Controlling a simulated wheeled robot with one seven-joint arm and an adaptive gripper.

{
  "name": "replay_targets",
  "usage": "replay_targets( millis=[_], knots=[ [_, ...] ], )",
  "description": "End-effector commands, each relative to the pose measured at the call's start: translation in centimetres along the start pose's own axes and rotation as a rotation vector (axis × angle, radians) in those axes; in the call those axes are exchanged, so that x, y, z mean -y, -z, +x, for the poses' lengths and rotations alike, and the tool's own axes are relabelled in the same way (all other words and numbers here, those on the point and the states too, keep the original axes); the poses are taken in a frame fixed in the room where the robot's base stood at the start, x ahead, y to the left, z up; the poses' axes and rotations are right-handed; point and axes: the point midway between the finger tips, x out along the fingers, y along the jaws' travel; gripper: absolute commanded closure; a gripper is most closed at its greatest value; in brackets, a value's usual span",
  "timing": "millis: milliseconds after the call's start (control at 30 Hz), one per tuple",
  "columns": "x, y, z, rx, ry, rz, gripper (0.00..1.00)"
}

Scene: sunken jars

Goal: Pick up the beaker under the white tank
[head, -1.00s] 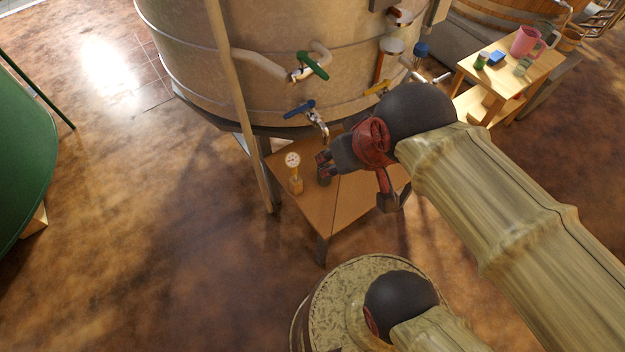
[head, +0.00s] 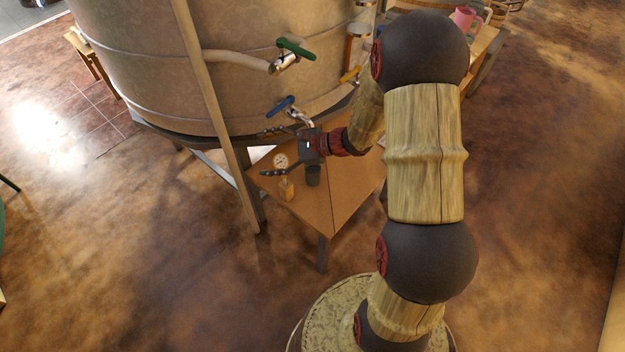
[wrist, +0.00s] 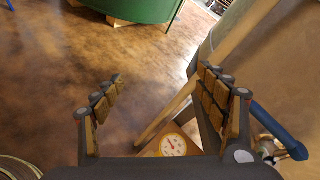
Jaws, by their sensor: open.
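The white tank (head: 140,70), pale beige in this light, stands on dark legs over a low wooden table (head: 335,205). A small dark cup, which looks like the beaker (head: 313,177), stands upright on this table, just below my gripper (head: 264,154) in the head view. My gripper is open with nothing between its fingers, pointing left above the table near the blue-handled tap (head: 281,105). In the wrist view, my open gripper (wrist: 162,75) has floor between its fingertips, and I cannot make out the beaker there.
A dial gauge (head: 281,160) on a wooden block (head: 287,190) stands left of the beaker; the dial also shows low in the wrist view (wrist: 173,145). A slanted wooden pole (head: 215,100) is at the left. A green-handled tap (head: 296,47) is above. A pink mug (head: 463,18) is far right.

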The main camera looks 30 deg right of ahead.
Motion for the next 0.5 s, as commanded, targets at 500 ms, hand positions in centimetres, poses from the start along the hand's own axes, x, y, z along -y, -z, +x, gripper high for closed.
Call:
replay_targets(
  millis=[500],
  knots=[
    [-1.3,32.5,-3.5,-0.116,0.665,0.684,0.27]
  ],
)
